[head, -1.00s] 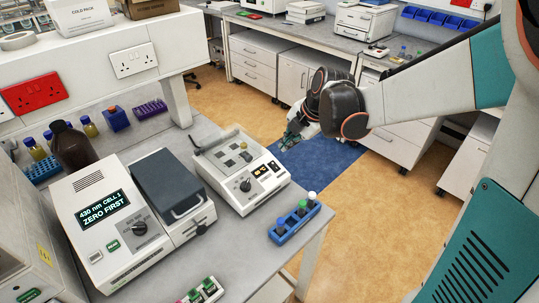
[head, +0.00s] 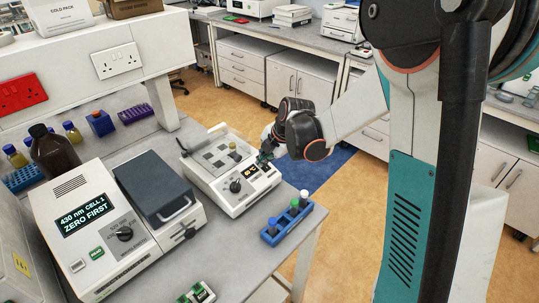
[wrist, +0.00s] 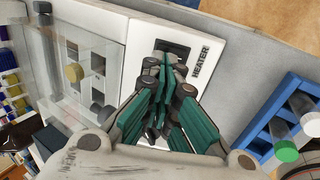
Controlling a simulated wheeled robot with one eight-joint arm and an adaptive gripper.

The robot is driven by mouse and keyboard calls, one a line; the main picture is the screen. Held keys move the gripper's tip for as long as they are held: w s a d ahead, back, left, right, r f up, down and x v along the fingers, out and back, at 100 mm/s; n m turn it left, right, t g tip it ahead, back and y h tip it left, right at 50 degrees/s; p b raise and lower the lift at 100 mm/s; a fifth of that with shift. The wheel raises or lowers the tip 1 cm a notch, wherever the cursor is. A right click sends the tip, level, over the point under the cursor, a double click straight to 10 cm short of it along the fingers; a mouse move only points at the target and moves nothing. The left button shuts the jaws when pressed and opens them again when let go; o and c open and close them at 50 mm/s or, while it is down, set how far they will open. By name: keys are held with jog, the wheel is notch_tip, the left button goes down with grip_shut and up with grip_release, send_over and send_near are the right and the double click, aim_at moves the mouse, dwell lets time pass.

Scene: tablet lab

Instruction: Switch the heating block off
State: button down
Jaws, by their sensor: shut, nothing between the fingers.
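The heating block (head: 212,181) is a white unit on the bench, with a clear-lidded well area, a black dial (head: 235,186) and a lit orange display (head: 251,170). In the wrist view its white panel (wrist: 140,42) carries the word HEATER beside a dark rocker switch (wrist: 176,47). My gripper (head: 264,158) is at the block's right end. In the wrist view my gripper (wrist: 163,64) is shut and empty, its green-padded fingertips over the switch and partly hiding it. I cannot tell whether they touch it, or which way the switch is set.
A blue tube rack (head: 271,238) with capped tubes stands close to the block's front right; it also shows in the wrist view (wrist: 262,118). A photometer (head: 85,255) stands left of the block. A brown bottle (head: 52,152) is farther left. Open floor lies beyond the bench's right edge.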

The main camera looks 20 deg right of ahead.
jog(key=shift+x, duration=0.85)
jog(key=shift+w+a+f+b, duration=0.2)
jog(key=shift+f+b, duration=0.1)
jog(key=shift+b, duration=0.2)
jog(key=shift+s+d, duration=0.1)
